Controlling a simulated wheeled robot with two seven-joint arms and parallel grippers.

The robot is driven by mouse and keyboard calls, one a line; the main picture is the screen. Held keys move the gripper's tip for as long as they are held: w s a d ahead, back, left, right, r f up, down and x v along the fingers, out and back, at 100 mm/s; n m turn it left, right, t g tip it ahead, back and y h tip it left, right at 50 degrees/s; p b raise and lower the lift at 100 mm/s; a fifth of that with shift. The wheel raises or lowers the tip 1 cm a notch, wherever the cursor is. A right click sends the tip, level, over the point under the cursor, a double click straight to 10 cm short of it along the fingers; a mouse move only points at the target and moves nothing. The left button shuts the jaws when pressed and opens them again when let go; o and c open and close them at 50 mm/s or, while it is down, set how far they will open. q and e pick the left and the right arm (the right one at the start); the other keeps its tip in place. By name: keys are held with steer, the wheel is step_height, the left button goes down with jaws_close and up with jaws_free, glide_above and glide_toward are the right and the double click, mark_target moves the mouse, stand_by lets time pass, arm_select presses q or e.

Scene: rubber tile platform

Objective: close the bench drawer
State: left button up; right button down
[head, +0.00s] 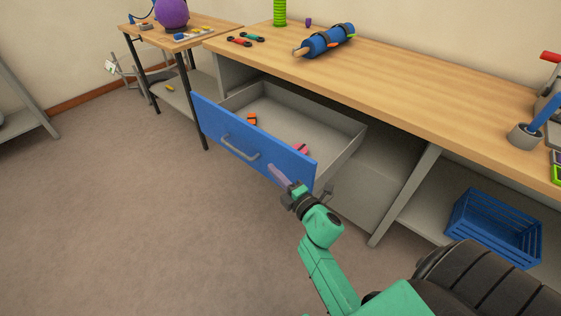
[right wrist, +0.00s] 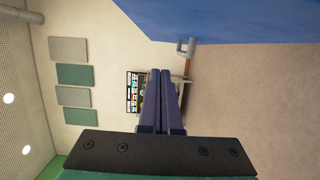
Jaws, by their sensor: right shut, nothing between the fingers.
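The bench drawer stands pulled out from under the wooden bench (head: 400,85). Its blue front panel (head: 215,125) faces the open floor, with a grey handle (head: 240,148) on it. Inside the grey tray lie an orange-and-black item (head: 251,119) and a pink item (head: 301,150). My right gripper (head: 273,169) is shut and empty, in front of the panel's right part, right of the handle; contact cannot be told. In the right wrist view its fingers (right wrist: 162,75) are together, with the blue panel (right wrist: 250,20) and handle (right wrist: 186,47) beyond. My left gripper is not in view.
A blue crate (head: 493,228) sits on the shelf right of the drawer. A blue roll (head: 328,41) and small tools lie on the bench top. A side table (head: 190,40) stands at the far left. The carpet (head: 120,230) before the drawer is clear.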

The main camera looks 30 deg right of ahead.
mark_target(282, 161)
steer(key=w+d, duration=0.2)
steer(key=w, duration=0.1)
steer(key=shift+d, duration=0.4)
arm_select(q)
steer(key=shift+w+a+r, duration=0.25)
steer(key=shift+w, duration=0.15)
arm_select(e)
steer(key=shift+d, duration=0.4)
